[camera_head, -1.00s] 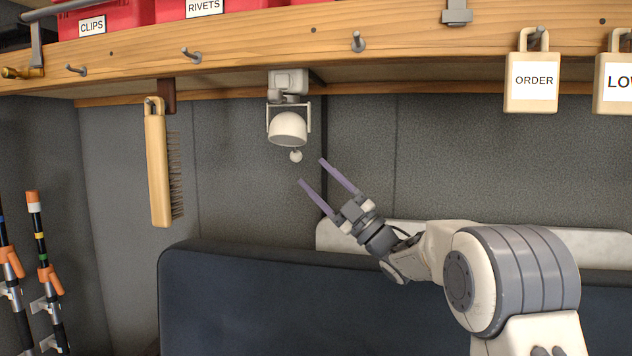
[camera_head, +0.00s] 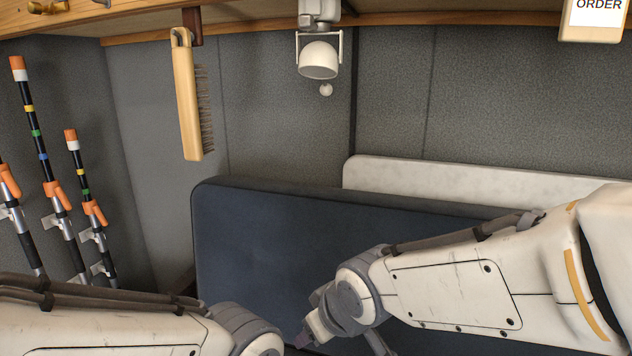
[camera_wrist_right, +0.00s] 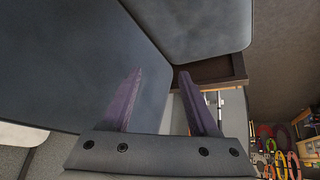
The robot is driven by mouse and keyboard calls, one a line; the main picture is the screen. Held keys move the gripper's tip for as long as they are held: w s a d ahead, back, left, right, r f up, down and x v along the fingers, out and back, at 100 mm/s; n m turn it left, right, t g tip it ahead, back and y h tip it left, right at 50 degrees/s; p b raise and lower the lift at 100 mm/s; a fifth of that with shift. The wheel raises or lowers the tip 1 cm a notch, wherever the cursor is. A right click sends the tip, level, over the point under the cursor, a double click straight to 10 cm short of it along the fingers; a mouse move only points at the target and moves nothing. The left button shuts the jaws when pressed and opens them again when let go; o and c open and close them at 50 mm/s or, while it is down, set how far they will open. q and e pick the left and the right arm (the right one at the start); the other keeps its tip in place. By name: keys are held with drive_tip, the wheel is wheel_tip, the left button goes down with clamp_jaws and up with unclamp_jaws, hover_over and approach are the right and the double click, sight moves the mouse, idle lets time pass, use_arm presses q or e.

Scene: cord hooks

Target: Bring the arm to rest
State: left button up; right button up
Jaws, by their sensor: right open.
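My right arm reaches in from the right in the head view, low in front of the dark blue padded backrest (camera_head: 265,235). Its gripper is mostly hidden at the bottom edge there, with only a bit of purple finger showing. In the right wrist view my right gripper (camera_wrist_right: 159,72) is open, its two purple fingers apart with nothing between them. My left arm shows at the lower left of the head view, and its gripper is out of the picture.
A white lamp (camera_head: 318,60) with a small ball (camera_head: 326,89) below it hangs under the wooden shelf (camera_head: 400,20). A brush (camera_head: 188,95) and an ORDER tag (camera_head: 593,22) also hang there. Several striped rods (camera_head: 48,160) stand at left. The right wrist view shows coloured loops (camera_wrist_right: 280,140).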

drive_tip(key=s+d+f+g+h+p, duration=0.1)
drive_tip(key=s+d+f+g, duration=0.15)
drive_tip(key=s, duration=0.65)
drive_tip(key=s+d+f+g+h+p, duration=0.15)
drive_tip(key=s+g, duration=0.25)
drive_tip(key=s, duration=0.5)
wheel_tip(320, 180, up, 17)
drive_tip(key=p, duration=1.5)
drive_tip(key=shift+w+d+f+t, duration=0.15)
drive_tip(key=shift+w+d+t, duration=0.05)
drive_tip(key=shift+d+t, duration=0.15)
drive_tip(key=shift+y, duration=0.25)
